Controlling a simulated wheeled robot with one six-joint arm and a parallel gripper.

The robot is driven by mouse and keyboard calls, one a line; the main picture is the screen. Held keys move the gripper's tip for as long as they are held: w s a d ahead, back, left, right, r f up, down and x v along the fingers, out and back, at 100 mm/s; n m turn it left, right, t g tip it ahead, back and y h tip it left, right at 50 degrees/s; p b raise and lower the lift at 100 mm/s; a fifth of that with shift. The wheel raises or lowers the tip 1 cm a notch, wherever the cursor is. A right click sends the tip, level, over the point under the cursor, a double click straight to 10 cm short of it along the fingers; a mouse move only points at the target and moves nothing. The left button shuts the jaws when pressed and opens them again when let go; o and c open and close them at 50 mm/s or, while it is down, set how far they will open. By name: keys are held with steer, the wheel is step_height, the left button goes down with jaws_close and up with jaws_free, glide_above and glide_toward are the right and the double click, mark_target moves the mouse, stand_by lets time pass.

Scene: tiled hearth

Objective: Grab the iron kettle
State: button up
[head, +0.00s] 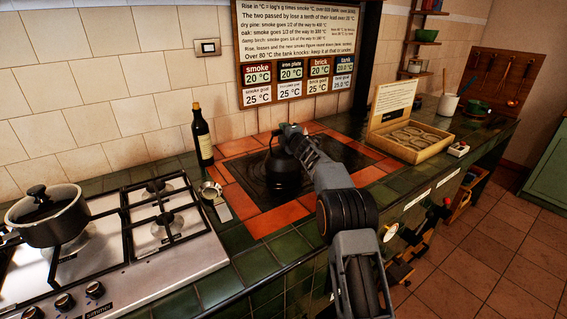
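The iron kettle (284,178) is black and round, with an arched handle (270,146) on top. It stands upright on the dark iron plate (328,150), which is set in a border of orange tiles. My gripper (287,130) is at the top of the kettle, at or just above its handle, reaching in from the right. My wrist hides part of the handle and the kettle's right side. I cannot tell whether the fingers touch the handle or how far apart they are.
A dark bottle (202,136) and a small metal cup (211,190) stand left of the orange tiles. A lidded pot (48,214) sits on the gas hob (150,240). An open wooden box (410,138) lies to the right. The wall board (297,45) rises behind.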

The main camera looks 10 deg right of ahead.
jaws_close()
stand_by(1.0)
steer(key=shift+r, duration=0.25)
